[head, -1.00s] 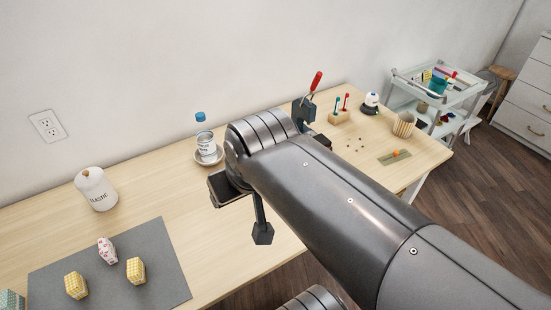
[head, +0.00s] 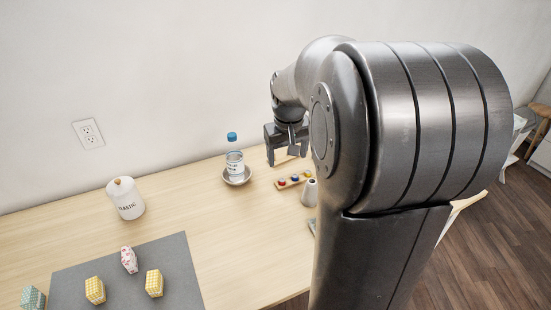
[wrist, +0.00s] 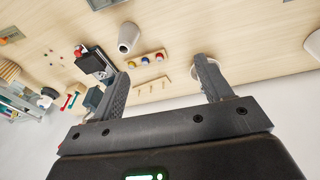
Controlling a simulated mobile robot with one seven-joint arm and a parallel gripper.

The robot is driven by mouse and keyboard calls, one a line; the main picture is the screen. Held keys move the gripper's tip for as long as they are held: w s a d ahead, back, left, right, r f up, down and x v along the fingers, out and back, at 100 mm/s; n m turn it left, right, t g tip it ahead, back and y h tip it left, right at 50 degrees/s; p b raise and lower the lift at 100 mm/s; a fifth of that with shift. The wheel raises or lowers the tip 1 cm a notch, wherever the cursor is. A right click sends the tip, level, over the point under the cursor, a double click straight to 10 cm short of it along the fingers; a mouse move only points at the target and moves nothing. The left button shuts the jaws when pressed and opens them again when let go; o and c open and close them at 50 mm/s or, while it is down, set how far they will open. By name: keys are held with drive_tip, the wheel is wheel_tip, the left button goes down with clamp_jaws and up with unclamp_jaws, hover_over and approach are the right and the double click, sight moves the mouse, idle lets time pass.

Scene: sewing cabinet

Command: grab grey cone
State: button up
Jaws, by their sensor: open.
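The grey cone (head: 310,193) stands on the table in the head view, partly hidden behind my arm. In the wrist view the pale grey cone (wrist: 126,38) shows more fully, with a dark opening at one end. My gripper (head: 286,156) is open and empty above the table, up and to the left of the cone in the head view. In the wrist view my gripper (wrist: 160,75) has its fingers spread, and the cone lies beyond the fingertips, apart from them.
A tray with coloured spools (head: 293,180) is beside the cone. A canister (head: 125,198) and a grey mat (head: 185,275) with patterned blocks are farther left.

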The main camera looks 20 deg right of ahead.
drive_tip(key=g+y, duration=0.1)
drive_tip(key=g, duration=0.1)
approach(311, 187)
drive_tip(key=w+d, duration=0.1)
drive_tip(key=w, duration=0.1)
drive_tip(key=shift+m, duration=0.4)
drive_tip(key=shift+s+d+f, duration=0.1)
drive_tip(key=shift+s+f, duration=0.05)
drive_tip(key=shift+f, duration=2.85)
drive_tip(key=shift+s+f, duration=0.15)
drive_tip(key=shift+f, duration=2.9)
drive_tip(key=shift+c, duration=0.4)
drive_tip(key=c, duration=1)
drive_tip(key=shift+r, duration=0.15)
